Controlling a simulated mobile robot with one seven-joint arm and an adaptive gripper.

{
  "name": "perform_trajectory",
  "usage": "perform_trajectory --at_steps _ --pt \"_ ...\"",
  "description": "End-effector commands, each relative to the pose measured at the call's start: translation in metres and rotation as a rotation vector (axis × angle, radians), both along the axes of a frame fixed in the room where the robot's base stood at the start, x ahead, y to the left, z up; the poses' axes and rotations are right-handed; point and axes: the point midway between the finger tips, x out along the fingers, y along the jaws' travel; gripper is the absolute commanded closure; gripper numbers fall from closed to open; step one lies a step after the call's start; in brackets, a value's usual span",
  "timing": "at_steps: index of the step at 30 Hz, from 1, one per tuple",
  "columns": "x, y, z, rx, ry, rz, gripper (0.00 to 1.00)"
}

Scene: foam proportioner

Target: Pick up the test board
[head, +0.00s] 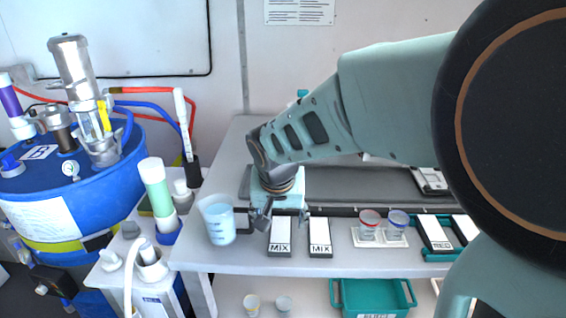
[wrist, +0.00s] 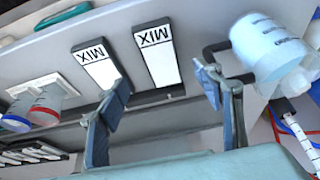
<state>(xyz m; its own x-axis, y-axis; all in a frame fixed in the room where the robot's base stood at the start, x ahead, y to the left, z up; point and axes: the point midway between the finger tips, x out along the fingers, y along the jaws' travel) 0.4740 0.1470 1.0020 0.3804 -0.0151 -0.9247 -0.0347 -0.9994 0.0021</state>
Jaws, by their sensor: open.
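No board here is marked as a test board. Two flat black-and-white boards labelled MIX lie side by side near the front edge of the bench: a left one (head: 281,235) and a right one (head: 320,237). In the wrist view the order is reversed, with the left one (wrist: 161,60) between my fingers and the right one (wrist: 97,66) beside one fingertip. My gripper (head: 283,214) is open and empty. Its fingers (wrist: 164,88) straddle the left board's line, seemingly above it; contact cannot be told.
A jug of pale blue liquid (head: 219,222) stands close left of my gripper. A teal bin (head: 372,298) sits below.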

Motion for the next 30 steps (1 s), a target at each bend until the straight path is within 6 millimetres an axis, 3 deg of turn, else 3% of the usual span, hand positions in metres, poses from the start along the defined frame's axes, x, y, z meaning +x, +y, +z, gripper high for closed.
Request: perform_trajectory --at_steps 18,28,30 --pt "0.027 0.000 -0.063 0.001 0.000 0.000 0.39" --pt "0.030 0.000 -0.068 0.002 -0.002 0.000 0.39" --pt "0.030 0.000 -0.068 0.002 -0.002 0.001 0.47"
